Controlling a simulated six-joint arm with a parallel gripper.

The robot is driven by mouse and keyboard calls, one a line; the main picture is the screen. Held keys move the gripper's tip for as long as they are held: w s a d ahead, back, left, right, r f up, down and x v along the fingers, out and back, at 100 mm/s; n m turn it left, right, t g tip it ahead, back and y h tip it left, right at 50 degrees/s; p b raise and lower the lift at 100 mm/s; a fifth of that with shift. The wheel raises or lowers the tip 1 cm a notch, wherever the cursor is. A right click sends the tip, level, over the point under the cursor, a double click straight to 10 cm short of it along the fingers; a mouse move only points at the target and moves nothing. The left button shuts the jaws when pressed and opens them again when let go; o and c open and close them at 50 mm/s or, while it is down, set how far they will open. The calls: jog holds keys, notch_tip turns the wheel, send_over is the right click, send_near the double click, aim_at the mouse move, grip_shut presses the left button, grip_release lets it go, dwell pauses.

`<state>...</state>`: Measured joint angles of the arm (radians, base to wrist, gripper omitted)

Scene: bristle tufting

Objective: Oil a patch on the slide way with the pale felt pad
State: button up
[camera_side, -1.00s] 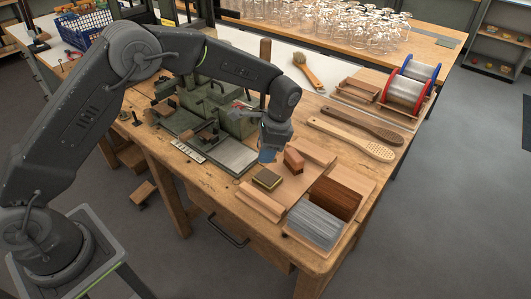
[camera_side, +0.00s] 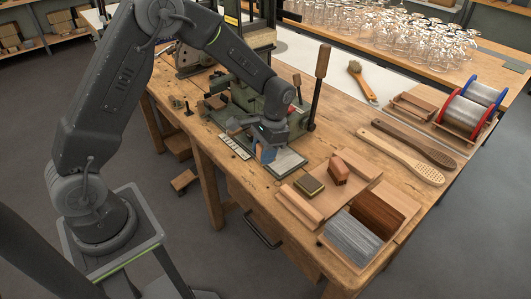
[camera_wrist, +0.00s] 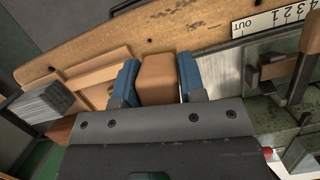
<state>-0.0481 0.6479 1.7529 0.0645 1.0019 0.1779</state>
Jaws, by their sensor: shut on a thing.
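My gripper (camera_side: 265,152) is shut on a tan block, with its blue fingers low over the near-left part of the slide way (camera_side: 287,163), a flat grey metal plate. In the wrist view the tan block (camera_wrist: 158,80) sits between the two blue fingertips, and bare metal of the slide way (camera_wrist: 226,82) shows to its right. The block looks like the back of the pale felt pad; its felt face is hidden below. I cannot tell whether it touches the metal. No oil patch can be made out.
The green machine (camera_side: 240,95) stands close behind my gripper, with an upright wooden-handled lever (camera_side: 318,88). A scale strip (camera_side: 235,147) lies to the left. To the right, a wooden tray (camera_side: 296,204) holds a dark-topped block (camera_side: 310,187) and a red-brown block (camera_side: 338,170). Brush handles lie beyond.

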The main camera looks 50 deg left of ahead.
aim_at(288, 165)
jog(key=w+a+n, duration=0.1)
jog(key=w+a, duration=0.6)
jog(key=w, duration=0.1)
jog(key=shift+w+x, duration=0.2)
jog(key=shift+x, duration=0.75)
jog(key=shift+w+x, duration=0.2)
jog(key=shift+x, duration=0.7)
jog(key=shift+w+x, duration=0.15)
jog(key=shift+x, duration=0.8)
jog(key=shift+d+f, duration=0.55)
jog(key=shift+f, duration=0.25)
jog(key=shift+c, duration=0.3)
jog(key=shift+d, duration=3.4)
jog(key=shift+w, duration=0.45)
jog(key=shift+w+a, duration=0.15)
jog(key=shift+a, duration=3.65)
jog(key=shift+w, duration=0.6)
jog(key=shift+s+d, duration=0.15)
jog(key=shift+d, duration=3.65)
notch_tip(288, 165, up, 8)
